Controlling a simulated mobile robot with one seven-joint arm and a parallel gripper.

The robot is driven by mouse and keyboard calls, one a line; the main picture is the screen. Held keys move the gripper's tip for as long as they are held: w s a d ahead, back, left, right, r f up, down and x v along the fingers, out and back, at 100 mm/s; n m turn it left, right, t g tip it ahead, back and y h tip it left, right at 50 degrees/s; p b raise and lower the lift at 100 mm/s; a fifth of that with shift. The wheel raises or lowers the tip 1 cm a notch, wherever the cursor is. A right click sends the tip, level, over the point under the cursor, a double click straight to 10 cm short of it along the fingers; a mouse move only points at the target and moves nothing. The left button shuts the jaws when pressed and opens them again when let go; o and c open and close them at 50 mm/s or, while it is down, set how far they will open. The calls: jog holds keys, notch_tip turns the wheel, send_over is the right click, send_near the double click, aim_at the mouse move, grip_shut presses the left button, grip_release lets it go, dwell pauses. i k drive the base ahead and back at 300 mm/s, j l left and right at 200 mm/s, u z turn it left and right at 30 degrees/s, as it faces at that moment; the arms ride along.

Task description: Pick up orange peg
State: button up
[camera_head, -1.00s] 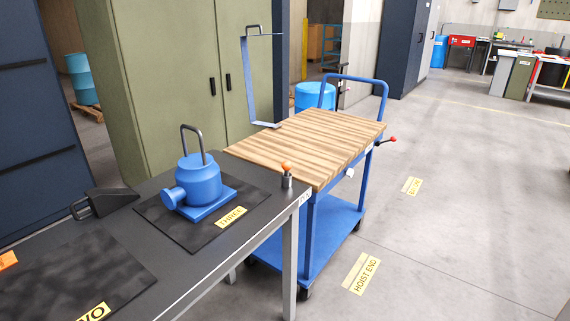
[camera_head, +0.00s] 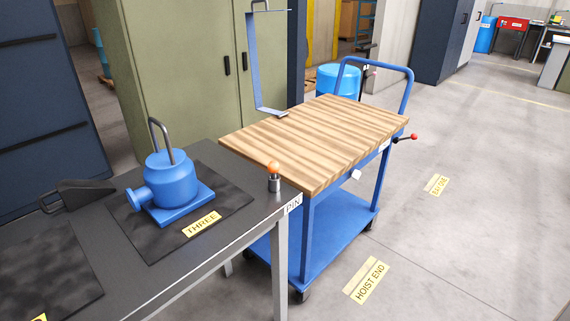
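The orange peg (camera_head: 274,167) stands upright in a small dark metal holder (camera_head: 275,184) at the right corner of the dark workbench (camera_head: 180,275), beside the label "PIN". Only its rounded orange top shows clearly; the lower part is hidden in the holder. My gripper is not in view.
A blue pump-like unit (camera_head: 172,180) with a tall handle stands on a dark mat marked "THREE", left of the peg. A blue cart (camera_head: 309,245) with a wooden top (camera_head: 320,140) stands close behind the bench corner. Green cabinets (camera_head: 180,70) stand behind. Open floor (camera_head: 450,250) lies to the right.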

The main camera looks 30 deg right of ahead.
aim_at(273, 166)
jog(key=i+l, duration=0.1)
jog(key=l, duration=0.4)
jog(key=i+l, duration=0.1)
jog(key=l, duration=0.45)
jog(key=i+l, duration=0.55)
